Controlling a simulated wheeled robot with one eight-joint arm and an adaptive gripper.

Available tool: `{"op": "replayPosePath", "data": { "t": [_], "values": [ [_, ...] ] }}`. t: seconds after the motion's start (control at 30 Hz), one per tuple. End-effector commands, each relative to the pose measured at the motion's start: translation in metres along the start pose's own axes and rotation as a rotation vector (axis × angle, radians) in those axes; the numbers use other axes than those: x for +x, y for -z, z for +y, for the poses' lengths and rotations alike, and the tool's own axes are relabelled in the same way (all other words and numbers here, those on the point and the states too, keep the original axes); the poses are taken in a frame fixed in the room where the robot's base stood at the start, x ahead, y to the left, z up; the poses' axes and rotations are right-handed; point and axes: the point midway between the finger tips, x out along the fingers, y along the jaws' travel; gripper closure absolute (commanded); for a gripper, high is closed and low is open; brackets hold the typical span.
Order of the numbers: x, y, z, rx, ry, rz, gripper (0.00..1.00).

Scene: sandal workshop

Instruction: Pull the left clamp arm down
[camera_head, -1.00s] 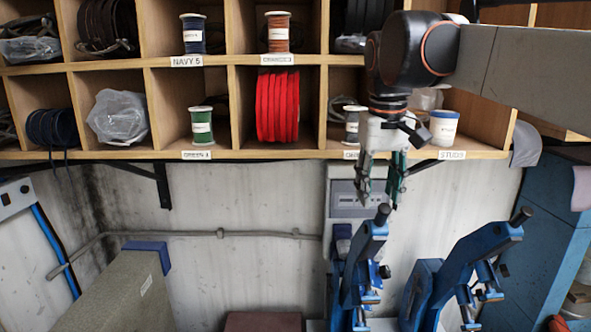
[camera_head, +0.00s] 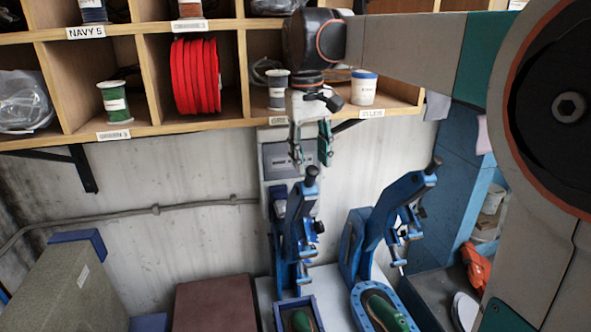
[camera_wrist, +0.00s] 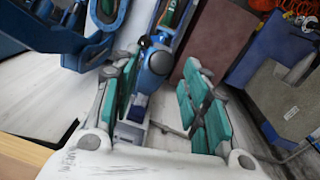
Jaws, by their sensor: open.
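The left clamp arm (camera_head: 303,207) is blue with a black knob (camera_head: 311,174) on top; it stands raised at the left press. My gripper (camera_head: 312,157) points down just above that knob, its two green-padded fingers apart with nothing held. In the wrist view my gripper (camera_wrist: 161,66) is open, and the left clamp's blue parts (camera_wrist: 158,62) show between and beyond the fingers. I cannot tell whether a finger touches the knob. A green sandal form (camera_head: 302,320) lies in the blue frame below the left clamp.
A second raised blue clamp arm (camera_head: 388,212) stands close on the right, with a green form (camera_head: 386,312) below it. The wooden shelf (camera_head: 140,130) with spools and a jar runs behind my gripper. A grey box (camera_head: 70,285) and a dark red block (camera_head: 215,303) are at the left.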

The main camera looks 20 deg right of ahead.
Motion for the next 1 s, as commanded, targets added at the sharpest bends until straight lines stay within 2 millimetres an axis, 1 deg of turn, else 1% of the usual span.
{"op": "replayPosePath", "data": {
  "t": [0.1,0.3,0.47,0.7,0.73,0.77,0.8,0.9,1.0],
  "values": [
    [0.019,0.0,0.0,0.0,0.0,0.0,0.59],
    [0.041,0.0,0.0,0.0,0.0,0.0,0.59],
    [0.047,0.0,0.0,0.0,0.0,0.0,0.59],
    [0.048,0.0,0.0,0.0,0.0,0.0,0.59],
    [0.048,0.0,0.0,0.0,0.0,0.0,0.63],
    [0.048,0.0,0.0,0.0,0.0,0.0,0.7],
    [0.048,0.0,0.0,0.0,0.0,0.0,0.79],
    [0.048,0.0,0.0,0.0,0.0,0.0,1.0],
    [0.048,0.0,0.0,0.0,0.0,0.0,1.0]
  ]
}}
